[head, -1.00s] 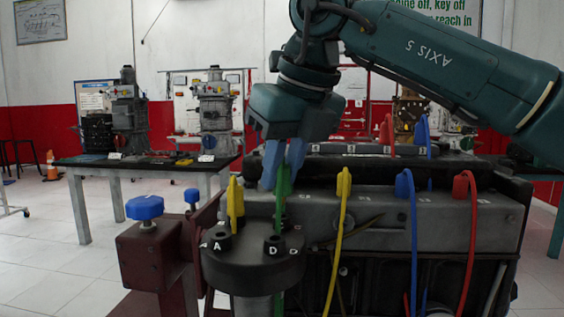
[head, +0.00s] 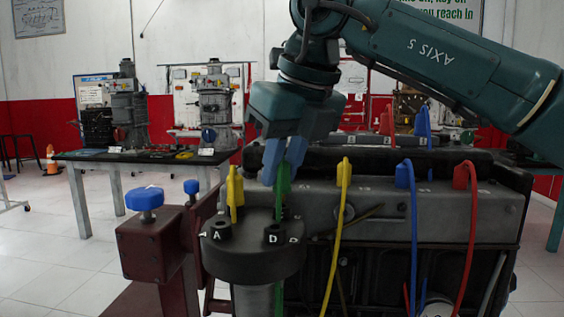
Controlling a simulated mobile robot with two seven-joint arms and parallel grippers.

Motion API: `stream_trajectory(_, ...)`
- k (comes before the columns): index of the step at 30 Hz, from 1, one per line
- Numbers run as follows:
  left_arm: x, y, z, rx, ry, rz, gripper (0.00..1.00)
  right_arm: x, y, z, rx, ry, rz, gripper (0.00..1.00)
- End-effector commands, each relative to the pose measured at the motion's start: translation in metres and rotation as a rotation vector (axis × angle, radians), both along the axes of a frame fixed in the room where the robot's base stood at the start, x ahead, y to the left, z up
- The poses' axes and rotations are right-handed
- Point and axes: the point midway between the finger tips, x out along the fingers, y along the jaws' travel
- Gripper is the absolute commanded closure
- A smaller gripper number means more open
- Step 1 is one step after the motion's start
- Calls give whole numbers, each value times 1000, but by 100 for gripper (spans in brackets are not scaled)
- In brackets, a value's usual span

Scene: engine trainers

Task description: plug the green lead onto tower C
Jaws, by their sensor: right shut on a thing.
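My right gripper (head: 284,163) comes down from above and is shut on the green lead's boot (head: 283,180). The green boot is upright behind the black distributor cap (head: 253,258), near the back of its rim. The green cable hangs down and passes behind the cap. On the cap, towers marked A (head: 221,230) and D (head: 276,234) face me and look empty. A yellow boot (head: 235,188) stands upright at the back left of the cap. Tower C's letter is not readable here, and whether the green boot touches a tower cannot be told. My left gripper is not in view.
Yellow (head: 343,172), blue (head: 405,175) and red (head: 464,176) leads stand along the grey engine cover (head: 440,222) to the right. A maroon stand with blue knobs (head: 145,199) is left of the cap. A bench (head: 75,161) with other trainers stands behind.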

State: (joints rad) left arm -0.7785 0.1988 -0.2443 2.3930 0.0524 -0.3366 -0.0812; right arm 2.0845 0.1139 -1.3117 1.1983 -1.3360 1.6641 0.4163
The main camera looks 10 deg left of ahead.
Motion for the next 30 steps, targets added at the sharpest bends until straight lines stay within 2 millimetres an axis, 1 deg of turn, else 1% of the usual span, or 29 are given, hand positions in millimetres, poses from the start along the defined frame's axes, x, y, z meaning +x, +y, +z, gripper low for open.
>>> stream_trajectory(18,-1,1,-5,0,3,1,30,0,0,-9,0,0,1,100)
stream_trajectory(30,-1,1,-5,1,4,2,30,0,0,-9,0,0,0,100)
